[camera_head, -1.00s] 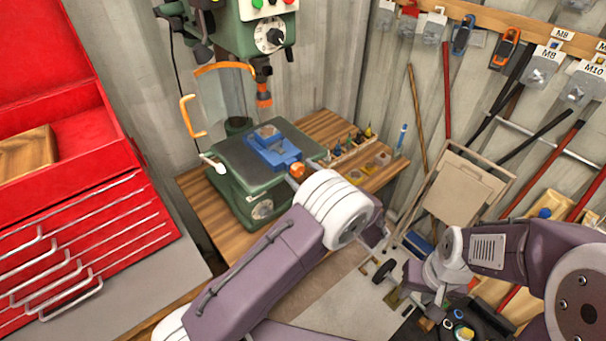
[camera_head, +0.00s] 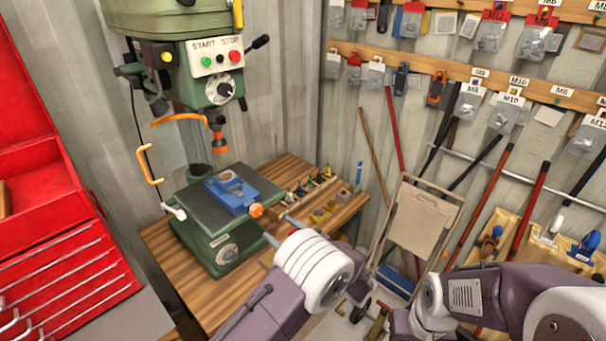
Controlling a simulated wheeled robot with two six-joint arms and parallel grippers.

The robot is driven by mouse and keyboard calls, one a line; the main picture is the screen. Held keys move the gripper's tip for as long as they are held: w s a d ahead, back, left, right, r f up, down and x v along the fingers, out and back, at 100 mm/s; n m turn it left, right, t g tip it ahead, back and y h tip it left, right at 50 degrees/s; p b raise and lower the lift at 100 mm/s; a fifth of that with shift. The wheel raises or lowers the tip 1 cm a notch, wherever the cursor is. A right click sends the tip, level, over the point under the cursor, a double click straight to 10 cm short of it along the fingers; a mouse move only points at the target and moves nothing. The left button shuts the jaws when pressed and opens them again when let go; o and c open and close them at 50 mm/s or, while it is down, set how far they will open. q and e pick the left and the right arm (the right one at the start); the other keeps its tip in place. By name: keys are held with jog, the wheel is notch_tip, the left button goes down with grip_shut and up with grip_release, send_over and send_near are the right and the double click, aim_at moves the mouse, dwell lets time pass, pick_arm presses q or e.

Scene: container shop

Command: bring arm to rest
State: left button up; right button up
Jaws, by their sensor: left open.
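My left arm comes in from the bottom, with a purple link and a white ringed joint. Two grey fingers of my left gripper (camera_head: 281,231) show past that joint, apart and with nothing seen between them. They are in front and to the right of the orange knob (camera_head: 256,210) of the blue vise (camera_head: 232,190); a gap shows between fingers and knob. The palm is hidden behind the joint. My right arm (camera_head: 480,300) is bent at the lower right; its gripper is not seen.
A green drill press (camera_head: 215,75) stands on a wooden bench (camera_head: 160,242), with small parts to its right. A red tool cabinet (camera_head: 70,265) is at left. A folded beige step stool (camera_head: 415,225) and long-handled tools lean at right. Tagged packets hang above.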

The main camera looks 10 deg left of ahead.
pick_arm(q)
jog(key=s+a+r+n+g+y, duration=0.2)
jog(key=a+r+n+g, duration=0.3)
jog(key=a+r, duration=0.4)
jog(key=s+a+f+n+g+h, duration=0.2)
jog(key=s+a+n+g, duration=0.1)
jog(key=s+a, duration=0.25)
jog(key=s+a+f+n+g+h, duration=0.2)
jog(key=s+a+f+g, duration=0.1)
jog(key=s+a, duration=0.25)
jog(key=s+d+f+n+g+h, duration=0.1)
jog(key=s+d+f+n+h, duration=0.25)
jog(key=s, duration=0.25)
jog(key=s+d+f+n+g+h, duration=0.1)
jog(key=s+d+f+n+h, duration=0.1)
jog(key=s+f+n+h, duration=0.3)
jog(key=w+d+f+n+t+h, duration=0.1)
jog(key=d+f+n+t+h, duration=0.2)
jog(key=d, duration=0.6)
jog(key=shift+w+d+n+h, duration=0.2)
jog(key=shift+d+n+h, duration=0.2)
jog(key=shift+n+h, duration=0.25)
